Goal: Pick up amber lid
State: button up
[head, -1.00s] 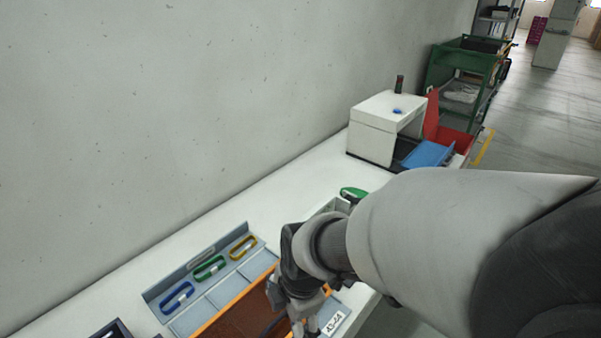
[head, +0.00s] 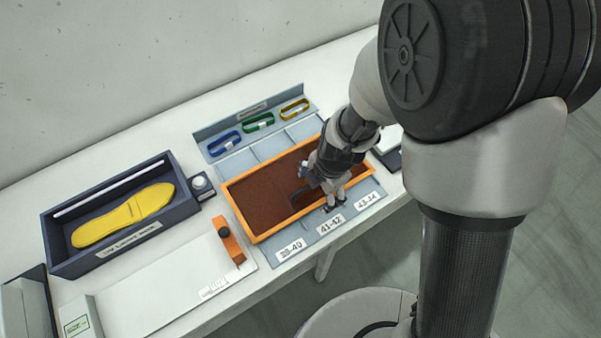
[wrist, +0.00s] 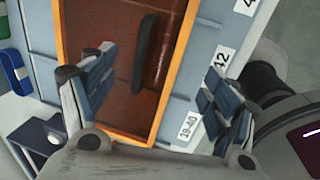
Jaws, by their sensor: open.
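The amber lid (head: 262,190) is a brown see-through panel with an orange frame. It lies across the middle of the grey-blue sorting tray (head: 225,172). Its dark bar handle shows in the wrist view (wrist: 146,52), ahead of my fingers. My gripper (head: 335,199) is over the lid's right front part, near the front frame edge. In the wrist view my gripper (wrist: 158,92) has its two fingers wide apart, with nothing between them but the lid and its frame below. The arm hides part of the lid's right end in the head view.
Blue (head: 224,144), green (head: 258,122) and yellow (head: 294,108) bands lie along the tray's back. A navy box (head: 62,262) with a yellow insole (head: 123,215) stands left. A white board (head: 165,290) with an orange stop (head: 228,241) lies in front. Table behind the tray is clear.

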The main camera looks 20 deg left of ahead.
aim_at(313, 195)
jog(key=f, duration=0.1)
jog(key=f+b, duration=0.1)
jog(key=f, duration=0.1)
jog(key=a+f, duration=0.1)
jog(key=f, duration=0.1)
jog(key=shift+w+a+f+b, duration=0.1)
jog(key=shift+w+f+b, duration=0.05)
jog(key=shift+w+b, duration=0.2)
jog(key=shift+c, duration=0.2)
grip_shut()
dwell(0.6)
